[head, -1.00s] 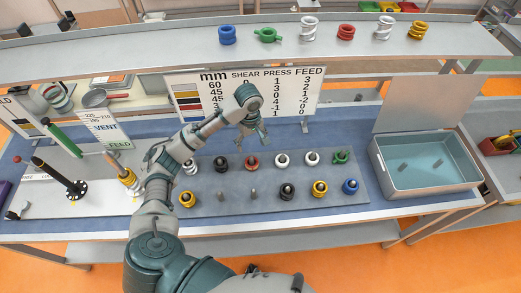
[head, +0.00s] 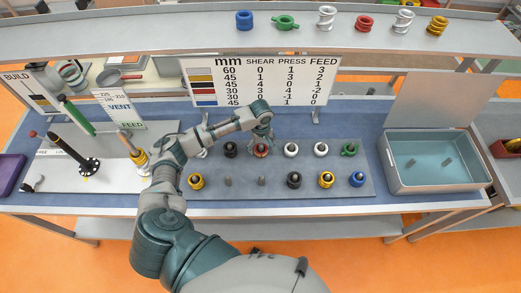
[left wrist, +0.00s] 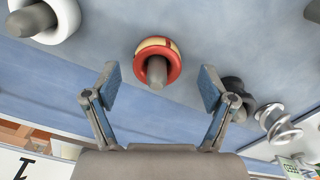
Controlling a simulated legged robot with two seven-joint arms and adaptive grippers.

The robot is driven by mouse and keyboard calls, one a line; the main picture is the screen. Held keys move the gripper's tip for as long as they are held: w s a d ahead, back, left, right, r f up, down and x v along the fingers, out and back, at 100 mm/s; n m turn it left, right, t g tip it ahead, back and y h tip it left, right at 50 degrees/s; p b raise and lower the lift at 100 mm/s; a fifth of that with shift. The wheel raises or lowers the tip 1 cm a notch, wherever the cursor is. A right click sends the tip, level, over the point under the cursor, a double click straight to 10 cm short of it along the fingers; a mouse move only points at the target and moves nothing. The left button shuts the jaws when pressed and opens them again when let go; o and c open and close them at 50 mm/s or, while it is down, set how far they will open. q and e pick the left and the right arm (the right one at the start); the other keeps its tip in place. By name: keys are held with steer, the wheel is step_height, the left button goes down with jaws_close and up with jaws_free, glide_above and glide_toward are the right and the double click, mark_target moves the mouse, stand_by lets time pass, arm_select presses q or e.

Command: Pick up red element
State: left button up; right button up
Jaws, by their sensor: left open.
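A red element (head: 261,151) with a yellowish top sits on a peg in the back row of the grey peg board (head: 225,194). In the left wrist view the red element (left wrist: 173,73) is a ring with a grey peg tip in its middle. My left gripper (head: 262,139) is at the red element and partly covers it in the head view. In the left wrist view my left gripper (left wrist: 157,82) is open, with a finger on each side of the ring and a gap on both sides. Another red element (head: 364,24) stands on the upper shelf. My right gripper does not show.
Black (head: 231,149) and white (head: 291,149) elements stand on either side of the red one. Yellow, blue and green elements share the board. A sign (head: 300,68) stands behind. A grey bin (head: 438,186) is at the right.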

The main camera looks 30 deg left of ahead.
mark_target(261, 150)
arm_select(q)
steer(key=f, duration=0.3)
steer(key=shift+w+f, duration=0.25)
steer(key=shift+s+r, duration=0.1)
steer(key=c, duration=1.4)
steer(key=shift+o, duration=0.2)
